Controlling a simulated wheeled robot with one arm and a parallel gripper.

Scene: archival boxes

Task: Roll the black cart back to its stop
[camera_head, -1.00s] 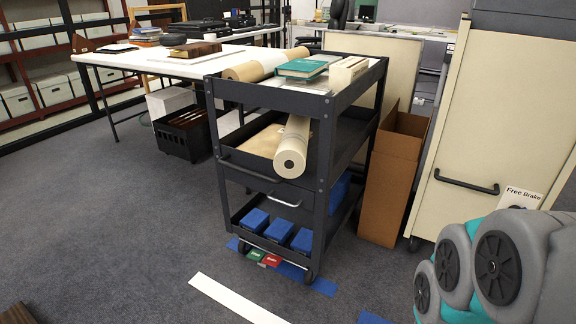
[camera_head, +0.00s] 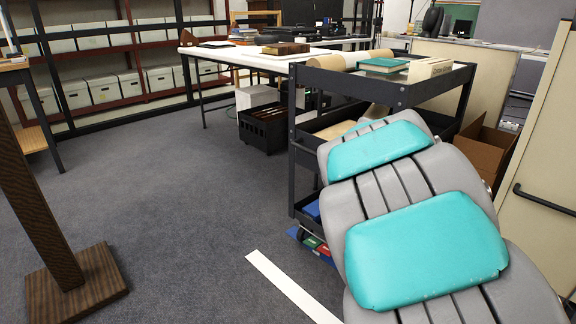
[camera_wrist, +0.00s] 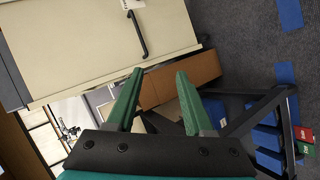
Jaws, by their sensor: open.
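The black cart (camera_head: 300,150) stands right of centre in the head view, its lower and right part hidden behind my arm. Its top tray holds a green book (camera_head: 383,65), a paper roll and a cream box. In the wrist view, part of the cart's dark frame (camera_wrist: 290,130) shows at the lower right, with blue boxes by it. My gripper (camera_wrist: 157,88) is open and empty in the wrist view, its two green fingers apart and away from the cart handle. In the head view, my gripper is not visible.
A white floor strip (camera_head: 290,285) lies in front of the cart. A brown cardboard box (camera_head: 484,148) and a cream panel with a black handle (camera_head: 545,200) stand to the right. A brown post on a square base (camera_head: 78,285) stands at left. Grey carpet between is clear.

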